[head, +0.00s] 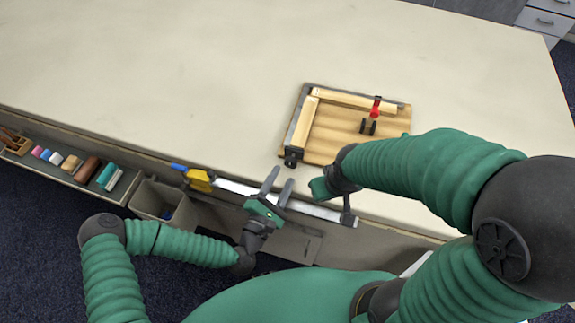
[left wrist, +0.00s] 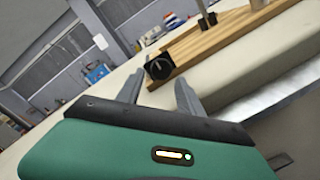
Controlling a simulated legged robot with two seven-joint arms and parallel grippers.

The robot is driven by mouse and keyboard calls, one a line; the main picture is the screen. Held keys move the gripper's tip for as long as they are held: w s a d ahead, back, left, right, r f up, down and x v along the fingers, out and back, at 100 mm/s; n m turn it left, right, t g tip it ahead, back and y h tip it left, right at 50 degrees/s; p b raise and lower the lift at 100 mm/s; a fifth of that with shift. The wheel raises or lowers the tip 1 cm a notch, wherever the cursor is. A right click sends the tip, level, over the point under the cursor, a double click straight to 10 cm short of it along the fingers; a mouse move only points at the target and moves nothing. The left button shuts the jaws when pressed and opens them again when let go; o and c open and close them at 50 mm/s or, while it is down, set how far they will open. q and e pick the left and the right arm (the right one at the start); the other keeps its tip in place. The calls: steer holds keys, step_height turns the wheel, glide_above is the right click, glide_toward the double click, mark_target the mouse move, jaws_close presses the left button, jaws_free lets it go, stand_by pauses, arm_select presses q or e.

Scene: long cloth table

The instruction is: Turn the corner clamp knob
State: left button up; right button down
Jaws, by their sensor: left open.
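The corner clamp knob (head: 292,157) is black and sits at the near left corner of a wooden board (head: 335,140). It also shows in the left wrist view (left wrist: 159,67), facing the camera. My left gripper (head: 280,177) is open and empty at the table's front edge, just short of the knob. In the left wrist view the knob appears between and beyond my two fingertips (left wrist: 160,78), with no clear contact. My right gripper (head: 321,188) is right of the left one, below the board; its fingers cannot be made out.
A bar clamp with a yellow end (head: 200,180) lies along the front edge, under my left gripper. A red clamp (head: 376,107) stands on the board's right side. A trough (head: 75,178) of small items and a grey bin (head: 160,205) are at left. The table behind is clear.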

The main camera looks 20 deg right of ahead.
mark_target(289, 166)
arm_select(q)
steer(key=x, duration=0.5)
steer(key=shift+w+d+f, duration=0.1)
steer(key=shift+d, duration=0.1)
steer(key=shift+c, duration=0.3)
steer(key=shift+a, duration=0.1)
jaws_close()
